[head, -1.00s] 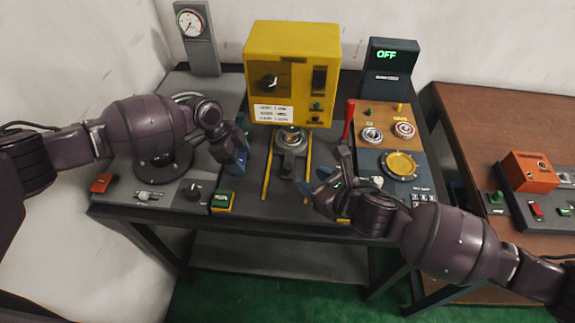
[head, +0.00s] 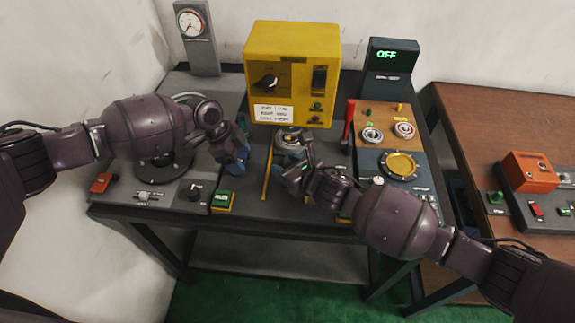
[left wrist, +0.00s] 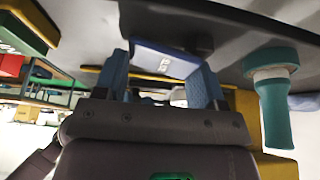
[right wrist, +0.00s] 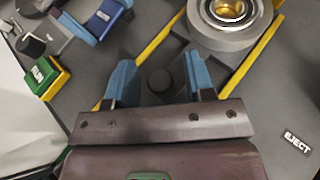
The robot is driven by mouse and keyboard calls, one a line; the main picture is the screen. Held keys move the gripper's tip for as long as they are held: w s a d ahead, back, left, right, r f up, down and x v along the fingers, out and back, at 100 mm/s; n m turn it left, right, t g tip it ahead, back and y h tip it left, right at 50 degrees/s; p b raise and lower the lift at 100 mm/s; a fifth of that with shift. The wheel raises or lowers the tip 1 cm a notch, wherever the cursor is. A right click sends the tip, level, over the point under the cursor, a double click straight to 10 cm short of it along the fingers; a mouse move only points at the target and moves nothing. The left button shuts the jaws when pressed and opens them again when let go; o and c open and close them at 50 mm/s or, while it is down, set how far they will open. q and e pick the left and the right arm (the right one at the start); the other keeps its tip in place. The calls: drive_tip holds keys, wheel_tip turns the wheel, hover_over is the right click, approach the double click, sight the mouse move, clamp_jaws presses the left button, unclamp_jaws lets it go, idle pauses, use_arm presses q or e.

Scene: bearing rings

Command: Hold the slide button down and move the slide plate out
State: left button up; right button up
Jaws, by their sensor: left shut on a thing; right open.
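The slide plate (right wrist: 196,42) carries a pale metal ring with a brass centre (right wrist: 229,9) and lies between two yellow rails. A dark round knob (right wrist: 160,80) shows between the blue fingers of my right gripper (right wrist: 160,82), which is open around it; I cannot tell whether they touch. In the head view my right gripper (head: 292,176) hides part of the plate. My left gripper (head: 240,164) is low, left of the rails. Its fingers are shut on the blue, white-lettered slide button (left wrist: 166,61). The button also shows in the right wrist view (right wrist: 104,19).
The yellow machine (head: 292,75) stands behind the plate. A green button (head: 223,201) sits at the table's front edge. A red lever (head: 349,124) and a yellow round dish (head: 399,165) are to the right.

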use_arm(q)
drive_tip(key=shift+s+f, duration=0.25)
drive_tip(key=shift+f, duration=0.05)
use_arm(e)
clamp_jaws()
drive_tip(key=s, duration=1.5)
drive_tip(key=shift+s+a+f, duration=0.1)
drive_tip(key=shift+s+a, duration=0.05)
drive_tip(key=shift+a, duration=0.1)
use_arm(q)
drive_tip(key=shift+a, duration=0.1)
use_arm(e)
unclamp_jaws()
drive_tip(key=shift+d, duration=0.1)
